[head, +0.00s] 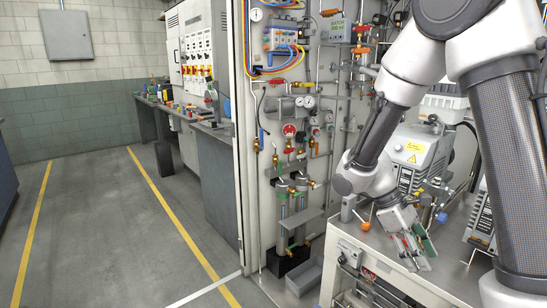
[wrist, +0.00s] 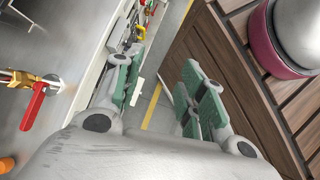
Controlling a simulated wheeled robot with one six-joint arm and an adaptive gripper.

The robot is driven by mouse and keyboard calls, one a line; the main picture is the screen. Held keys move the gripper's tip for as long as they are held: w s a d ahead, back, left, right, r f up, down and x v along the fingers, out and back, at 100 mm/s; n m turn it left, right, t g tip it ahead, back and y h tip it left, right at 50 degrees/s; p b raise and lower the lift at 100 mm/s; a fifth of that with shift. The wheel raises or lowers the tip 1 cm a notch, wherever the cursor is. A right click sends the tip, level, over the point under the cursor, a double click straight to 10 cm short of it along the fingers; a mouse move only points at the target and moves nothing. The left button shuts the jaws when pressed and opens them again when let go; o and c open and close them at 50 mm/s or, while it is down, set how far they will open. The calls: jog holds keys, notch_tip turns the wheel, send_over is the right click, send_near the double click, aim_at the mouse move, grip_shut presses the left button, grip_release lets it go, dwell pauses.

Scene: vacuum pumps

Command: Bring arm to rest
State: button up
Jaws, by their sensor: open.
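My gripper (head: 414,248) hangs from my arm at the right of the head view, pointing down over the pale bench top (head: 375,237). In the wrist view, my gripper (wrist: 163,95) has its two green-padded fingers well apart. It is open, with nothing held between them; floor with a yellow line shows through the gap. My arm is bent, with its upper links high at the right and partly hiding the bench and the pumps.
A grey pump unit (head: 418,150) with a yellow label stands behind my gripper. A valve panel (head: 290,165) with gauges stands left of the bench. A red-handled valve (wrist: 36,106) and brown slatted surface (wrist: 225,60) flank my fingers. Open floor (head: 105,215) lies left.

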jog(key=s+d+r+m+t+y, duration=0.1)
jog(key=s+r+m+t+y, duration=0.2)
jog(key=r, duration=0.6)
jog(key=s+d+r+m+t+y, duration=0.1)
jog(key=s+r+m+t+y, duration=0.1)
jog(key=s+r+m+t, duration=0.4)
notch_tip(320, 180, up, 3)
jog(key=shift+s+t+y, duration=0.3)
jog(key=shift+y, duration=0.1)
